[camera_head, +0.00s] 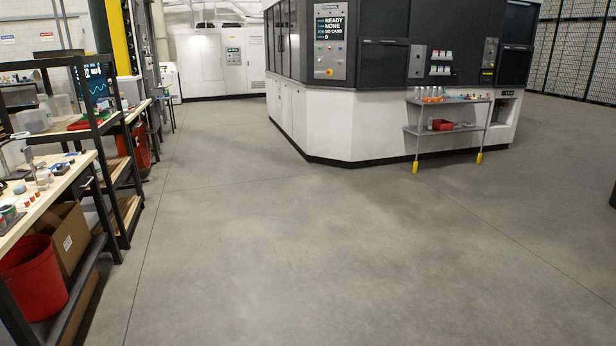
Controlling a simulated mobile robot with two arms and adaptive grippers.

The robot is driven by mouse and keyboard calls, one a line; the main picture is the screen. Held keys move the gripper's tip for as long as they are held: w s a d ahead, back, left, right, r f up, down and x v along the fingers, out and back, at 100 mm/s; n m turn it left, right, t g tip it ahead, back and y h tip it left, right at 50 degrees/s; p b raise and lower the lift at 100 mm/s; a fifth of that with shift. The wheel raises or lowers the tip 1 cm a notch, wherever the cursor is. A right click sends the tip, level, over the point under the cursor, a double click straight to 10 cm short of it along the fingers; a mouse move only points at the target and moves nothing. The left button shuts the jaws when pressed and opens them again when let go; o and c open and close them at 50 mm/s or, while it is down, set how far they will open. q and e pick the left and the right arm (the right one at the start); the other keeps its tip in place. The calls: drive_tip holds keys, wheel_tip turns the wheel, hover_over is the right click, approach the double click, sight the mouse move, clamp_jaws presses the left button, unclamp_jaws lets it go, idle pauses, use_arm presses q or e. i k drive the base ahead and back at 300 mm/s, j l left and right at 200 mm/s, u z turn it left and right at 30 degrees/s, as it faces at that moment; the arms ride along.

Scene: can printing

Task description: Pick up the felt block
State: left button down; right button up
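I cannot pick out the felt block for certain at this distance. Small items stand on a two-tier trolley (446,132) by the machine, among them pale cylinders and small coloured pieces on its top. A red bin (442,125) sits on its lower shelf. More small items lie on the wooden workbench (62,178) at the left, too small to name surely. Neither of my grippers is in view.
A large black and white machine (318,120) with a status screen (330,30) fills the back middle. Dark shelving and benches line the left, with a red bucket (32,278) and a cardboard box (68,238) below. The grey floor (300,250) between is clear.

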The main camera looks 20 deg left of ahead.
sight(44, 186)
drive_tip(key=i+j+u, duration=0.3)
drive_tip(key=i+u, duration=0.15)
drive_tip(key=i, duration=0.25)
drive_tip(key=i+u, duration=0.45)
drive_tip(key=i, duration=0.2)
drive_tip(key=i+l+u, duration=0.15)
drive_tip(key=i+u, duration=0.25)
drive_tip(key=i, duration=0.3)
drive_tip(key=i+u, duration=0.4)
drive_tip(key=i+l+u, duration=0.1)
drive_tip(key=i+u, duration=0.3)
drive_tip(key=i, duration=0.15)
drive_tip(key=i+l+u, duration=0.35)
drive_tip(key=i, duration=0.15)
drive_tip(key=i+l+u, duration=0.25)
drive_tip(key=i+u, duration=0.15)
